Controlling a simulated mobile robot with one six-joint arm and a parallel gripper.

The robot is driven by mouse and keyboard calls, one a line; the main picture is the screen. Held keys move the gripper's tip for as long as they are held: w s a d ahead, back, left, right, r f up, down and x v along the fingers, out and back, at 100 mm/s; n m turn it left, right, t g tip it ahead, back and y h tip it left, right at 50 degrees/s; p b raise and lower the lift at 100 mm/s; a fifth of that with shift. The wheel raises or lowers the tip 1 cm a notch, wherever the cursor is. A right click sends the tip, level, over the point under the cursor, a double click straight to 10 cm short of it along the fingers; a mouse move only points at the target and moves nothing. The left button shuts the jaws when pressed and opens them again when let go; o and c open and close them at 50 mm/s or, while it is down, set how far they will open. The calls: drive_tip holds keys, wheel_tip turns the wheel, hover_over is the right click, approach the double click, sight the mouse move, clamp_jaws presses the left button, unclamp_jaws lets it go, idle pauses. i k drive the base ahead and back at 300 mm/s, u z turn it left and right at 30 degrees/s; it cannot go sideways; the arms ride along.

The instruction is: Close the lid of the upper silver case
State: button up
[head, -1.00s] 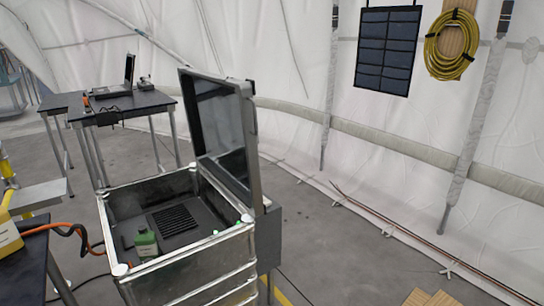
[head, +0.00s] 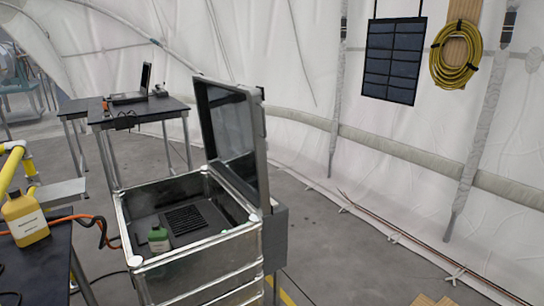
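The upper silver case (head: 205,268) stands open at the centre of the head view. Its dark-lined lid (head: 233,135) stands up, roughly upright, along the right side of the case. Inside the case are a black slotted panel (head: 186,219) and a small green bottle with a pale label (head: 158,239). My gripper is not in view. The lower part of the stack is cut off by the frame's bottom edge.
A dark table with a yellow labelled bottle (head: 25,217) and an orange cable (head: 88,220) is at the left. Dark tables with a laptop (head: 133,92) stand behind. Open grey floor (head: 335,255) lies right of the case, before the white tent wall.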

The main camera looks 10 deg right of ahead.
sight(232, 116)
drive_tip(key=u, duration=0.1)
drive_tip(key=i, duration=0.95)
drive_tip(key=z, duration=0.1)
drive_tip(key=k, duration=0.4)
